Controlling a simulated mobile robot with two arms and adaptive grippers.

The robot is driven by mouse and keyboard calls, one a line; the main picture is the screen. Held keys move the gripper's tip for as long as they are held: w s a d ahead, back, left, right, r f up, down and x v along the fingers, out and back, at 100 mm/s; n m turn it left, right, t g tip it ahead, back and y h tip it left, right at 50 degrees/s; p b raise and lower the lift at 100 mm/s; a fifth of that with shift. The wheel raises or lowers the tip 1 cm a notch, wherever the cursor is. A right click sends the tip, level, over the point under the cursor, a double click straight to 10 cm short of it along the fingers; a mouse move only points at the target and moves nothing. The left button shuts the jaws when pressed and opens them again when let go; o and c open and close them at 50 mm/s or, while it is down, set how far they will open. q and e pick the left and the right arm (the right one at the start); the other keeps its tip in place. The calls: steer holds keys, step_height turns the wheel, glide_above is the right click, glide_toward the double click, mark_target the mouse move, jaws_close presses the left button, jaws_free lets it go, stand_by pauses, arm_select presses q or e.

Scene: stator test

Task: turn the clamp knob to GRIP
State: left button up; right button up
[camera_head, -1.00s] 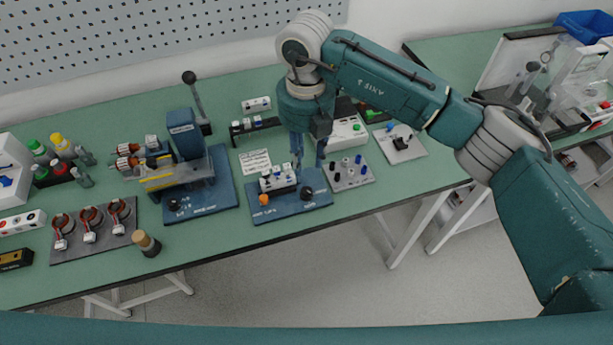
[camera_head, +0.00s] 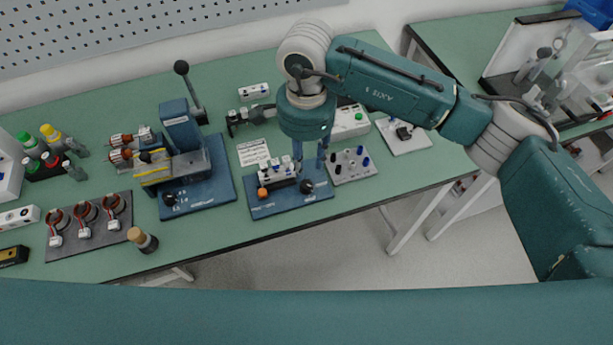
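A blue fixture (camera_head: 288,205) stands near the front edge of the bench in the middle of the view. It carries an orange knob (camera_head: 262,192), a white block with several small posts (camera_head: 277,174) and a black knob (camera_head: 306,186). I cannot read its labels or tell which way the black knob points. My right gripper (camera_head: 309,161) points down over the right part of this fixture, just above the black knob. Its two blue fingers stand apart with nothing visible between them; I cannot tell whether they touch anything. My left gripper is not in view.
A blue press-like machine (camera_head: 205,197) with a lever stands left of the fixture. A grey plate with several posts (camera_head: 351,166) is close on the right. A printed card (camera_head: 253,152) lies behind.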

mark_target(307, 183)
step_height(307, 183, down, 9)
steer(key=shift+r+p, duration=0.1)
steer(key=shift+p, duration=1)
jaws_close()
